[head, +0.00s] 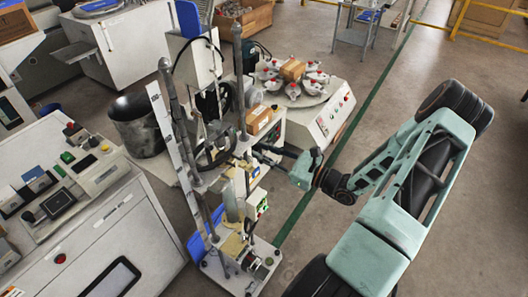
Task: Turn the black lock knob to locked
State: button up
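My gripper (266,152) is the small dark end of the pale green arm, which reaches in from the right. It is at the right side of a tall test rig (186,150) with grey posts. A dark round wheel-like part (213,153) sits between the posts, left of my gripper, and they look apart. I cannot pick out the black lock knob for certain; it may be small or hidden among the rig's parts. The fingers are too small and dark to show whether they are open or shut.
A white machine with a round plate (302,99) of several red-topped parts stands behind the gripper. A control console (95,225) fills the left. A small brown box (259,118) is close above my gripper.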

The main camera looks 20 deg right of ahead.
grip_shut()
jog(key=m+p, duration=0.2)
jog(key=m, duration=0.1)
jog(key=shift+r+m, duration=0.1)
jog(key=shift+m, duration=0.3)
jog(key=m+p, duration=0.2)
jog(key=m, duration=0.2)
jog(key=shift+m, duration=0.3)
jog(key=m+p, duration=0.1)
jog(key=m, duration=0.3)
jog(key=shift+m, duration=0.4)
jog(key=m+p, duration=0.1)
jog(key=m, duration=0.3)
jog(key=shift+m, duration=0.4)
jog(key=shift+t, duration=0.3)
